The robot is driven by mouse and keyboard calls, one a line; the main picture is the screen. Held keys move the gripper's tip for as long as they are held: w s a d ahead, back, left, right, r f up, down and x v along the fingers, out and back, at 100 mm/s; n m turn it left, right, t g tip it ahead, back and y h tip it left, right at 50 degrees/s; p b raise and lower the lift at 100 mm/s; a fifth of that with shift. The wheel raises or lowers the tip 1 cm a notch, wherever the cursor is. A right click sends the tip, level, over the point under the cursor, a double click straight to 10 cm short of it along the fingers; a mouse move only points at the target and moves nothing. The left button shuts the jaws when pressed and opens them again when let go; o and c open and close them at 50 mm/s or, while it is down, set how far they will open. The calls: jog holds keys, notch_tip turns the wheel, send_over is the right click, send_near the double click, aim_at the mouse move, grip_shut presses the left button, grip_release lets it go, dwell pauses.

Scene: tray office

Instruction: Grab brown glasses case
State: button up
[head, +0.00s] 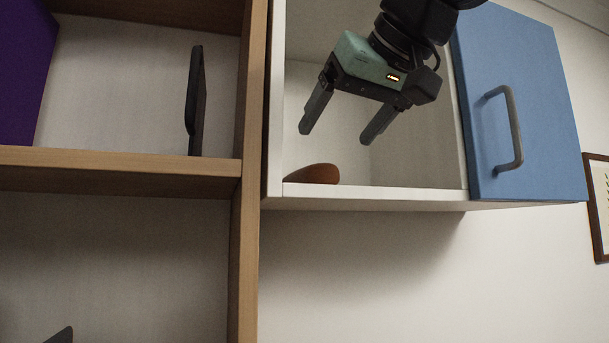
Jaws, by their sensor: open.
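The brown glasses case (315,174) lies on the floor of the white wall cabinet (390,193), at its left front corner. Its lower part is hidden behind the cabinet's front edge. My gripper (339,136) is in front of the cabinet opening or just inside it; I cannot tell its exact depth. It is open and empty, with its fingers pointing down and to the left. In the picture its left finger is above the case and its right finger is up and to the right of it. The fingers look apart from the case.
The blue cabinet door (530,110) with a grey handle (512,130) stands open at the right. A wooden shelf (120,162) adjoins at the left, holding a dark thin upright object (195,100) and a purple object (22,70). A framed picture (598,205) hangs far right.

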aim_at(311, 172)
jog(key=p+x, duration=0.4)
jog(key=x, duration=0.6)
jog(key=shift+w+a+f, duration=0.15)
jog(key=shift+w+f, duration=0.05)
jog(key=shift+w, duration=0.1)
jog(key=c, duration=1.2)
